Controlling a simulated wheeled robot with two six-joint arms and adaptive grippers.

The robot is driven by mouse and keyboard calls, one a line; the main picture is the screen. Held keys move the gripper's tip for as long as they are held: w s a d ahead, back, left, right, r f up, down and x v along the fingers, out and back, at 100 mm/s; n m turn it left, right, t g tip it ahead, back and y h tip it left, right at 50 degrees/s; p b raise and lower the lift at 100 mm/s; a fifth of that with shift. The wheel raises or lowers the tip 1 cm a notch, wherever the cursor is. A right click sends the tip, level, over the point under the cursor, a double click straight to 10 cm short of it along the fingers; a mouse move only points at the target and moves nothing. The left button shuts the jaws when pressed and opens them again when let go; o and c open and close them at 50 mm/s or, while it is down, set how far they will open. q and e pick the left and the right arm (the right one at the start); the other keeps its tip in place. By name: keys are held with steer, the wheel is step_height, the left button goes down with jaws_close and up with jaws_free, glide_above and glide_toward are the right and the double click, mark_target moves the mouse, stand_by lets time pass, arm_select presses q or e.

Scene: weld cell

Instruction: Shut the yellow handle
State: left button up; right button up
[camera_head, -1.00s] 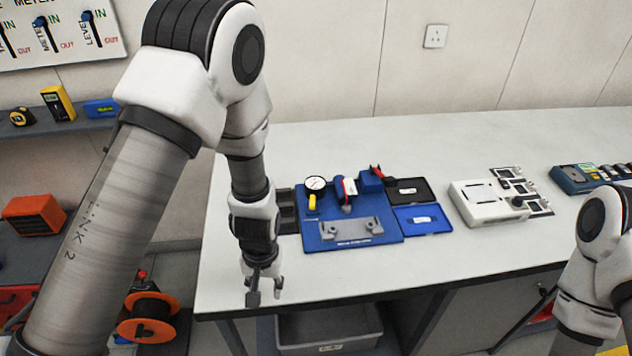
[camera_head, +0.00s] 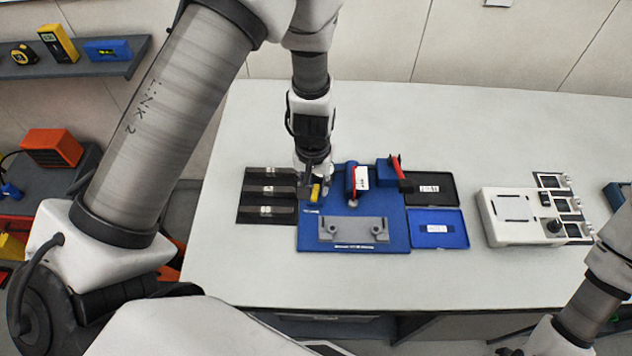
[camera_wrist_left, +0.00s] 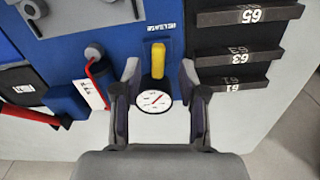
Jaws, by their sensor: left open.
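The yellow handle (camera_head: 316,192) stands on the left part of the blue fixture plate (camera_head: 385,222). In the left wrist view the yellow handle (camera_wrist_left: 158,60) points away from a round white dial gauge (camera_wrist_left: 154,98). My left gripper (camera_head: 315,188) is over the handle's end of the plate, coming down from above. In the wrist view its open fingers (camera_wrist_left: 160,95) stand on either side of the dial, with the handle just beyond the tips, and nothing is held. The jaws of my right gripper are not in view; only my right arm shows.
A dark stepped rack (camera_head: 267,193) lies left of the plate. A blue block with a red lever (camera_head: 397,170) and a grey bracket (camera_head: 352,229) are on the plate. Black and blue trays (camera_head: 437,228) and a white device (camera_head: 512,216) lie to the right. The table front is clear.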

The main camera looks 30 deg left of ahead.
mark_target(316, 189)
arm_select(q)
steer(key=f, duration=0.1)
steer(key=w+f, duration=0.1)
steer(key=f, duration=0.1)
steer(key=shift+w+f, duration=0.3)
steer(key=shift+s+r, duration=0.1)
steer(key=shift+s, duration=0.05)
steer(key=shift+s+r, duration=0.15)
steer(key=shift+s, duration=0.15)
jaws_close()
steer(key=shift+w, duration=0.1)
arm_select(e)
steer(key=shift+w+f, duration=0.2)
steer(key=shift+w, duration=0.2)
